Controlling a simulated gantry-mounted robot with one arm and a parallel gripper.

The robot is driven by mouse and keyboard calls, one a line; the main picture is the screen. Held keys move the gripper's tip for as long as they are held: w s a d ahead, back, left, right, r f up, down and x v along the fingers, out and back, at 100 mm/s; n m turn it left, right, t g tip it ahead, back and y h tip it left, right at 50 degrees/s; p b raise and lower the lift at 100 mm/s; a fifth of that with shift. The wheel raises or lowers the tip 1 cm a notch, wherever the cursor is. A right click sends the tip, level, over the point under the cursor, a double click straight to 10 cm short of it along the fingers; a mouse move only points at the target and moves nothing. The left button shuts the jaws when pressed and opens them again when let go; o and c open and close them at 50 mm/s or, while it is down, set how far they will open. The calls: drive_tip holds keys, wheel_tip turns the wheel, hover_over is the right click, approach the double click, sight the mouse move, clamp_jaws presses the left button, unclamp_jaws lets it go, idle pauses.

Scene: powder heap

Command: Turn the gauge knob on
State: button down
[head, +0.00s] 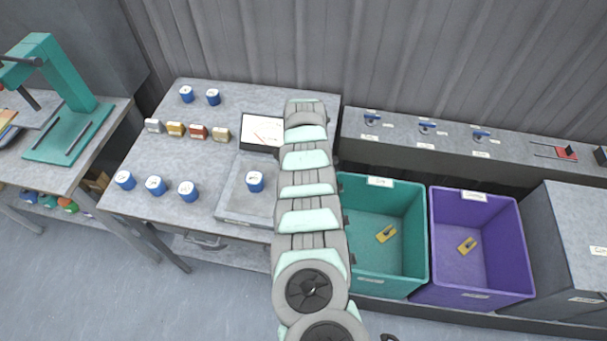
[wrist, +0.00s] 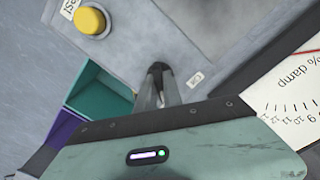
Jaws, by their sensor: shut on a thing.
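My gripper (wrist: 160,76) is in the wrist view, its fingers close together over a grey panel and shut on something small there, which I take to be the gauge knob. The fingers hide the knob, so its angle does not show. A small white label (wrist: 197,79), hard to read, lies just right of the fingertips. The gauge's white dial face (wrist: 292,100), marked "% damp", is at the right edge; its needle reading is not clear. In the head view a gauge face (head: 263,131) shows beside my arm, which hides the gripper.
The table holds several blue-and-white pots (head: 155,186), small coloured blocks (head: 198,132) and a grey tray (head: 228,213). A teal bin (head: 415,215) and purple bin (head: 515,240) stand to the right.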

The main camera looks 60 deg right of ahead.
idle(0.4)
drive_tip(key=c, duration=1.5)
unclamp_jaws()
wheel_tip(320, 180, up, 10)
drive_tip(key=shift+r, duration=0.4)
